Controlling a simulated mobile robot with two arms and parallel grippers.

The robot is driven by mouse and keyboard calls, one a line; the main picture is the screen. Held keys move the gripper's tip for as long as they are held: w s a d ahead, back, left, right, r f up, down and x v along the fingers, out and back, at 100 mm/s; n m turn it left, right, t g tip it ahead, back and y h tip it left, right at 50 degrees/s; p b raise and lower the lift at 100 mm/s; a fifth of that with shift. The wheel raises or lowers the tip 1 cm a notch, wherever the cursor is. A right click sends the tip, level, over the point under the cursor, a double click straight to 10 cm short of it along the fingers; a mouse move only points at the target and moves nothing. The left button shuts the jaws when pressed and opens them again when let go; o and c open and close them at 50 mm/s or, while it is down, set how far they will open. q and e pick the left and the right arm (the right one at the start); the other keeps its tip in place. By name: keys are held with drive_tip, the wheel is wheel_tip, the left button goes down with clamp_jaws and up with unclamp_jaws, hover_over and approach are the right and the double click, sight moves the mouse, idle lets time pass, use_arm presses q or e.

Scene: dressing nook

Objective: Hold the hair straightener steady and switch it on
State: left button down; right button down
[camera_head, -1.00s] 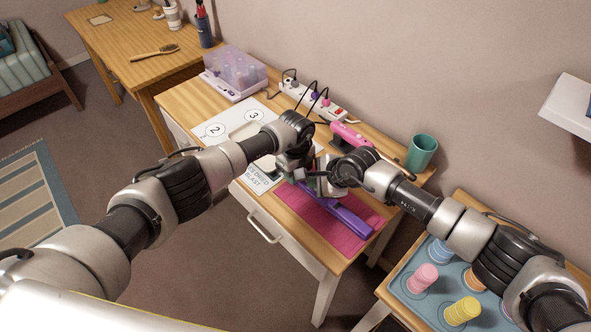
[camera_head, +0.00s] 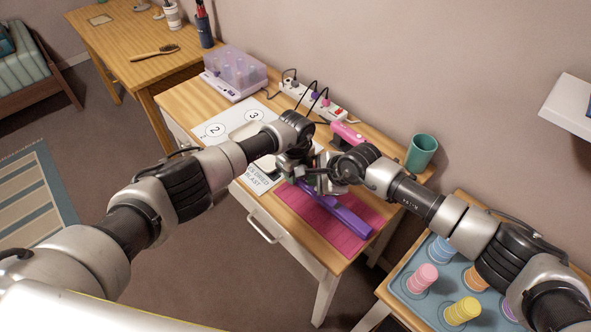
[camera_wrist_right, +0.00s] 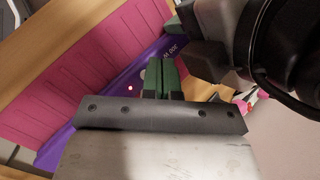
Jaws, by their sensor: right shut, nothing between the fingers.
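The purple hair straightener (camera_head: 345,215) lies on a pink ribbed mat (camera_head: 305,212) on the small wooden table. In the right wrist view the straightener (camera_wrist_right: 105,82) has a small lit red light and a round pale button, partly covered by my fingertips. My right gripper (camera_head: 318,182) is shut and empty. In its wrist view its green fingertips (camera_wrist_right: 162,75) are together over the straightener beside the light; whether they touch it I cannot tell. My left gripper (camera_head: 292,172) is at the straightener's far-left end. Its fingers are hidden, so its grip is unclear.
A power strip (camera_head: 300,93) with plugs and cords lies along the wall. A pink appliance (camera_head: 346,132), a teal cup (camera_head: 421,152) and a clear purple box (camera_head: 235,72) stand at the back. A numbered sheet (camera_head: 218,122) lies left. My two grippers are very close together.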

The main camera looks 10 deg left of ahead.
sight(315, 190)
wheel_tip(315, 190, up, 6)
idle(0.7)
use_arm(q)
drive_tip(key=c, duration=0.7)
unclamp_jaws()
